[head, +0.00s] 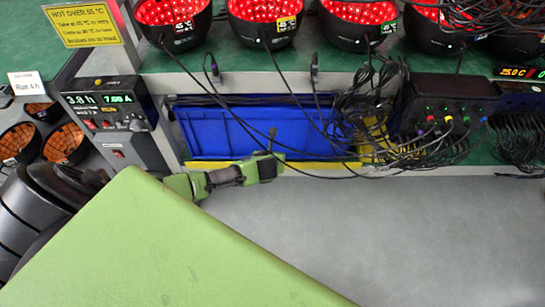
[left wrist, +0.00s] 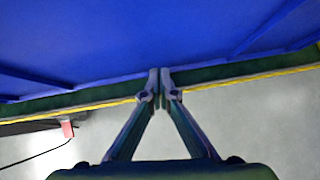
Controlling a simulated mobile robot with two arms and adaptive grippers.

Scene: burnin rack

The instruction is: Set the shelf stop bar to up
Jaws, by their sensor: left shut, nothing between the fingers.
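A yellow bar (head: 325,165), which looks like the shelf stop bar, runs low along the front edge of the lower shelf, below a blue bin (head: 255,128). In the left wrist view the yellow bar (left wrist: 290,73) crosses behind the fingers, under the bin (left wrist: 150,40). I cannot tell clearly whether the bar is up or down. My left gripper (head: 277,158) is in front of the bin at the bar and hides part of it. In the left wrist view the left gripper (left wrist: 160,74) is shut and empty. Whether its tips touch the bar is unclear. My right gripper is not in view.
Black cables (head: 375,110) hang in front of the shelf on the right, beside a black connector box (head: 450,95). Red-lit bowls (head: 265,20) stand on the green upper shelf. A control box (head: 115,105) is at left. The grey floor in front is clear.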

